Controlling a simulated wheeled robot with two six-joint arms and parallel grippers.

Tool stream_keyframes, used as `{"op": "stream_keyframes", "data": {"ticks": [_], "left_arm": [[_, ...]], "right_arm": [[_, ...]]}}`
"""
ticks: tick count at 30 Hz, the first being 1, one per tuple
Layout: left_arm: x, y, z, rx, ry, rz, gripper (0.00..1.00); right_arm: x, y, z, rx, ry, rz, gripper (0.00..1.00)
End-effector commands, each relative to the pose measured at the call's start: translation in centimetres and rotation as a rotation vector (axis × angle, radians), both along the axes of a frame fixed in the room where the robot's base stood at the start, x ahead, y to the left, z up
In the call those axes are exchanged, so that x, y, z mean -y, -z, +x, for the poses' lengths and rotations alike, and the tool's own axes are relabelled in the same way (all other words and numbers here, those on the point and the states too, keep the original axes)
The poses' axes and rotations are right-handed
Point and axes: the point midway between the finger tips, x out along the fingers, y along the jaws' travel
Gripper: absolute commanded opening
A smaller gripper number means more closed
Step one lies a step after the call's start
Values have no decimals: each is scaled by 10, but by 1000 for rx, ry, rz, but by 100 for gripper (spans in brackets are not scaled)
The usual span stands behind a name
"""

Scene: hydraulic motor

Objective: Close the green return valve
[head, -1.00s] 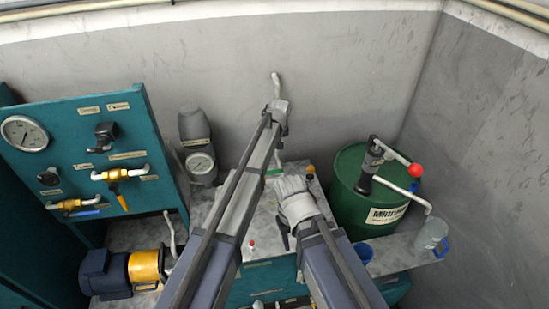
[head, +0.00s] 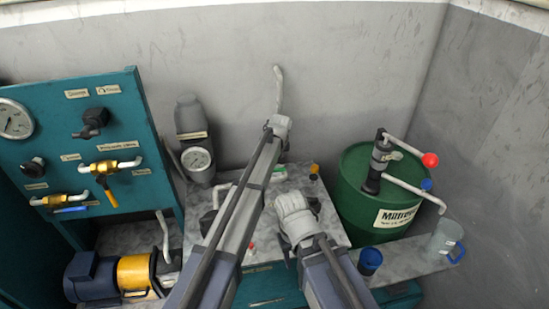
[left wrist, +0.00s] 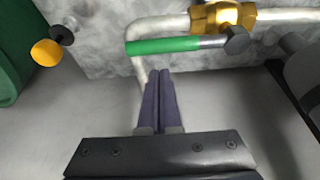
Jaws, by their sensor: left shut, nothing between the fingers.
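The green return valve shows in the left wrist view as a brass body (left wrist: 222,17) on a pale pipe, with a green lever handle (left wrist: 165,46). The handle lies roughly parallel to the pipe. My left gripper (left wrist: 160,72) is shut and empty, its fingertips just below the handle in the picture, with a small visible gap. I cannot tell the depth between them. In the head view only a bit of green (head: 280,171) shows beside my left arm, which hides the valve and the left gripper. My right arm's end is in the head view, but its fingers cannot be made out.
A teal panel (head: 62,130) with a gauge and yellow- and blue-handled valves stands left. A blue and yellow motor (head: 105,275) sits below it. A green drum (head: 352,205) with a hand pump (head: 381,158) is right. A clear jug (head: 444,238) and blue cup (head: 370,260) stand in front.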

Motion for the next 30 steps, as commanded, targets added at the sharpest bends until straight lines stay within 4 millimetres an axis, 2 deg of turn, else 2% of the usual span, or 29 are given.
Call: {"op": "stream_keyframes", "data": {"ticks": [1,4,17,30], "left_arm": [[1,1,-10,0,1,0,0],[2,2,-15,0,0,0,0],[3,2,-16,0,7,1,0],[5,2,-22,0,87,0,0]], "right_arm": [[0,2,0,0,0,0,50],[0,2,0,0,0,0,50],[0,2,0,0,0,0,50],[0,2,0,0,0,0,50]]}}
